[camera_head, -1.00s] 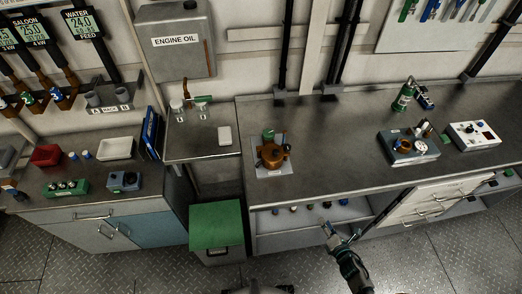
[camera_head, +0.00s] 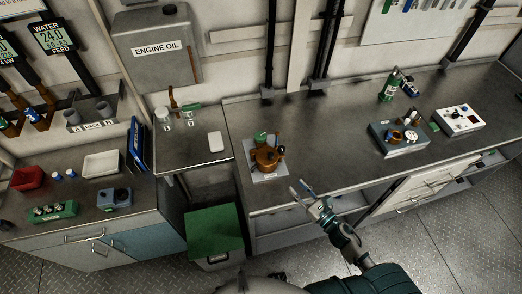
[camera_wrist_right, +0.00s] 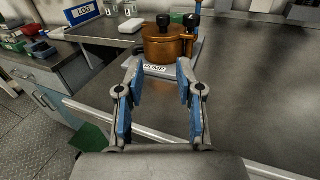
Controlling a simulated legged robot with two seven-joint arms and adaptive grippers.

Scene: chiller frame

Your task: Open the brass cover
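The brass-coloured pump body (camera_head: 266,158) stands on a pale base plate near the front edge of the metal bench, with dark knobs and a green part around its top. In the right wrist view the brass body (camera_wrist_right: 166,46) is straight ahead, with a black knob on top and a "PUMP" label at its base. Its cover looks closed on top. My right gripper (camera_head: 302,188) is at the bench front, to the right of and nearer than the pump, apart from it. In the wrist view its fingers (camera_wrist_right: 158,68) are spread with nothing between them. My left gripper is not seen.
A blue-grey unit with brass parts (camera_head: 400,140) and a white control box (camera_head: 458,120) stand on the bench to the right. A green bin (camera_head: 214,232) is on the floor below. The bench between pump and blue-grey unit is clear.

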